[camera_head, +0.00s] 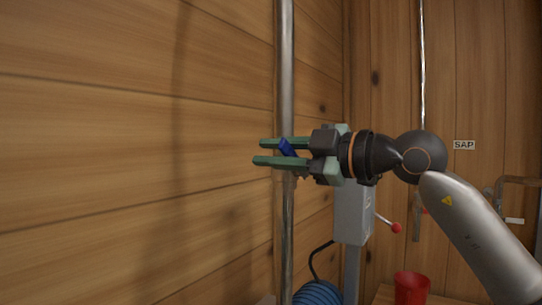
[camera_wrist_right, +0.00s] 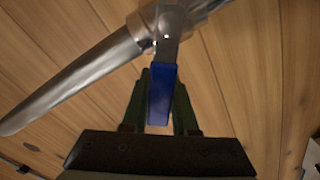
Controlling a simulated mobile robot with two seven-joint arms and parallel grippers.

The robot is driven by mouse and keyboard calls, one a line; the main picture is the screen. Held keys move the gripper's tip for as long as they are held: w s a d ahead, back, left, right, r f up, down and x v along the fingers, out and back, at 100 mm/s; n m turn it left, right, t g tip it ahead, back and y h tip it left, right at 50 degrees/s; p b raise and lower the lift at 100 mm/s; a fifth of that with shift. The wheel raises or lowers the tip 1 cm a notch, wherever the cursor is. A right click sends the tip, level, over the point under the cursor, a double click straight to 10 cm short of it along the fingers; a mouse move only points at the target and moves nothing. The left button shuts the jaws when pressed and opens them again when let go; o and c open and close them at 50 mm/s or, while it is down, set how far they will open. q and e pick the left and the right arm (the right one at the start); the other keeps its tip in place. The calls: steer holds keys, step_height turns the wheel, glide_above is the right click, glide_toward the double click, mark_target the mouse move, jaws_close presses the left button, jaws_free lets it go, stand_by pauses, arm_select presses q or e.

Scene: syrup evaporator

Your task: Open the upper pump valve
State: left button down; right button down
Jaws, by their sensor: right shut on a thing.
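The upper pump valve sits on a vertical metal pipe (camera_head: 286,75) along the wood wall. Its blue lever (camera_head: 287,148) shows between the green fingers of my right gripper (camera_head: 264,152), which reach in from the right. In the right wrist view the blue lever (camera_wrist_right: 161,96) points from the metal valve body (camera_wrist_right: 165,28) toward my gripper (camera_wrist_right: 161,92), with one dark green finger on each side. My right gripper is shut on the lever. In the head view the gripper hides most of the valve body. My left gripper is not in view.
A grey box (camera_head: 352,213) on a post stands behind my gripper, with a red-knobbed lever (camera_head: 396,228). A blue coiled hose (camera_head: 319,293) and a red cup (camera_head: 411,288) are low down. A SAP sign (camera_head: 464,145) is on the back wall. Space left of the pipe is clear.

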stand_by(0.4)
steer(key=c, duration=0.7)
jaws_free()
steer(key=shift+d, duration=0.1)
steer(key=v, duration=1.2)
steer(key=shift+s+d, duration=0.1)
steer(key=shift+d, duration=0.1)
steer(key=shift+c, duration=0.3)
